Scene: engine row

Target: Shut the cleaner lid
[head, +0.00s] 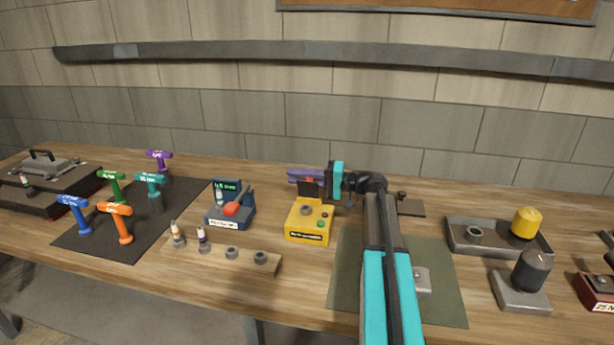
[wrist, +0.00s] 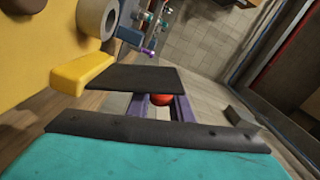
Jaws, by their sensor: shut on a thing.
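The yellow cleaner (head: 307,226) stands on the bench at the middle, left of my arm. Its dark lid (head: 311,190) stands raised at the back of the body. In the wrist view the lid (wrist: 132,79) is a dark plate beside the yellow body (wrist: 35,45). A red knob (wrist: 160,99) sits between the purple fingers of my gripper (wrist: 163,106). My gripper (head: 308,178) is shut on this knob, behind the raised lid. Part of the knob is hidden by the lid and fingers.
A blue device (head: 228,214) and a wooden block with bottles (head: 225,256) stand to the left. A green mat (head: 345,290) lies under my arm. A grey tray (head: 468,246) is at right.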

